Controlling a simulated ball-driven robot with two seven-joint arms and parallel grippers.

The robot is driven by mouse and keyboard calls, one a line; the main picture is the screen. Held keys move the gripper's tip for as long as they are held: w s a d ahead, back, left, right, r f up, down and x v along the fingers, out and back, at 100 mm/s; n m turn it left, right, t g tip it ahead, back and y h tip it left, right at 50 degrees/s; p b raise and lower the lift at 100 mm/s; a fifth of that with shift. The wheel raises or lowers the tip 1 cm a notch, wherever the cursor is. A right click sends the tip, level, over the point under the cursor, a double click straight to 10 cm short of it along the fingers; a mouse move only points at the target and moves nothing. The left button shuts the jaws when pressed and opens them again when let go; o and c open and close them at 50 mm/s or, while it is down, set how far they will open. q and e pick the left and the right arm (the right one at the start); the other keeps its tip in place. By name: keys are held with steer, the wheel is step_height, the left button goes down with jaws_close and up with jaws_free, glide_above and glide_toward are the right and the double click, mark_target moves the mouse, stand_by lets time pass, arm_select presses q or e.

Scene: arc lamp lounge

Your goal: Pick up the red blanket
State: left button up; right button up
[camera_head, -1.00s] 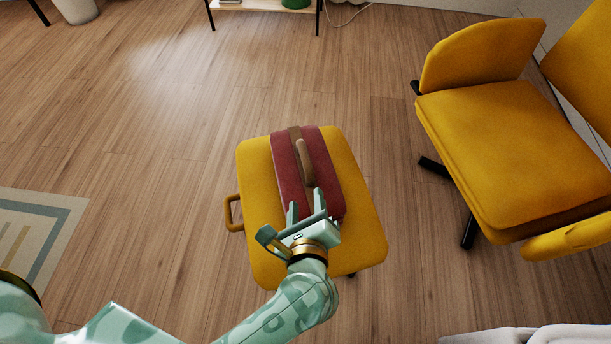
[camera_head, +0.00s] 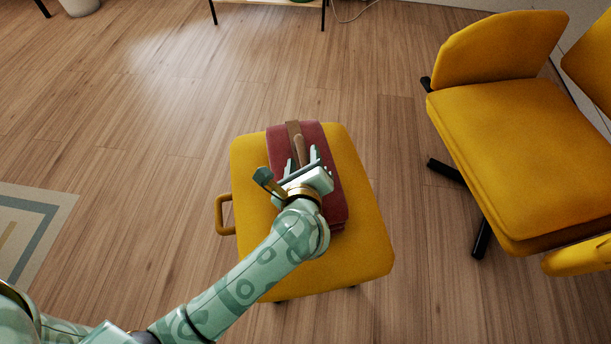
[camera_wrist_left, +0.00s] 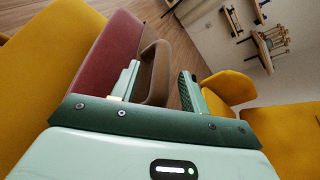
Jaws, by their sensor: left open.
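The red blanket (camera_head: 329,189) is folded into a block with a brown strap and a raised brown handle (camera_head: 299,147). It lies on top of a yellow ottoman (camera_head: 362,230). My left gripper (camera_head: 304,158) is open above the blanket, near the strap handle. In the left wrist view the handle (camera_wrist_left: 157,75) shows between the two open fingers (camera_wrist_left: 158,88), with the red blanket (camera_wrist_left: 108,62) to the left. I cannot tell whether the fingers touch the handle. My right gripper is not in view.
A yellow chair (camera_head: 505,140) with dark legs stands at the right. A side loop (camera_head: 222,214) sticks out from the ottoman's left. A patterned rug (camera_head: 35,225) lies at the left. The wooden floor (camera_head: 180,130) beyond the ottoman is clear.

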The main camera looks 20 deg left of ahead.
arm_select(q)
steer(key=shift+w+r, duration=0.1)
jaws_close()
stand_by(1.4)
